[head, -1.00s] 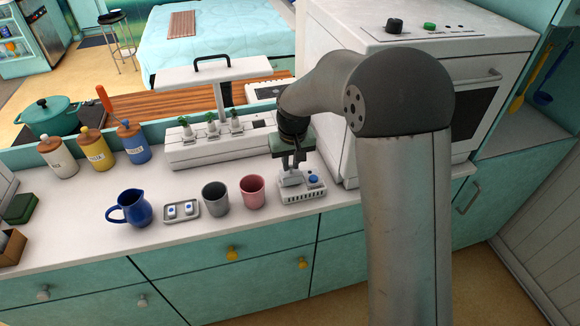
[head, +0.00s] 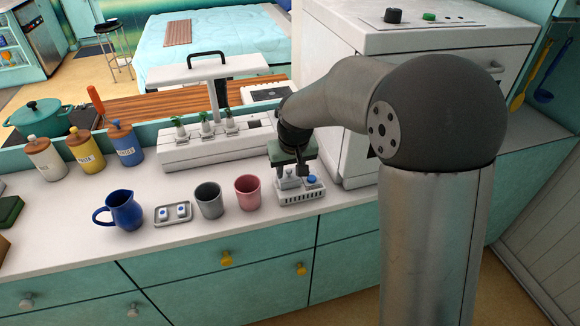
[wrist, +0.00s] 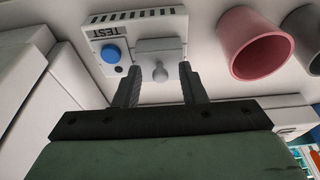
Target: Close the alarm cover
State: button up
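The alarm is a small white box (head: 300,197) on the counter beside the oven, with a slotted front. The wrist view shows its TEST label and blue button (wrist: 110,54), which is uncovered. My gripper (wrist: 160,68) is open, one finger on each side of the knob with visible gaps. In the head view my gripper (head: 292,178) is low over the left part of the box, and its fingertips partly hide the block.
A pink cup (head: 247,193), a grey cup (head: 209,200), a small tray (head: 160,221) and a blue jug (head: 121,210) stand left of the alarm. A white unit with small plants (head: 190,151) is behind. The oven (head: 345,110) rises close on the right.

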jog(key=v, duration=1.7)
jog(key=shift+r, duration=0.2)
jog(key=shift+s+d, duration=0.1)
jog(key=s+d+f+m, duration=0.1)
jog(key=s+d+f, duration=0.3)
jog(key=s, duration=0.4)
jog(key=s+d+f+m+g, duration=0.1)
jog(key=s+d+f, duration=0.3)
jog(key=s, duration=0.4)
jog(key=s+d+f+g, duration=0.1)
jog(key=s+d+f, duration=0.3)
jog(key=s+f, duration=0.2)
jog(key=shift+s+d+f+m+h, duration=0.3)
jog(key=shift+s+m, duration=0.1)
jog(key=shift+s, duration=0.65)
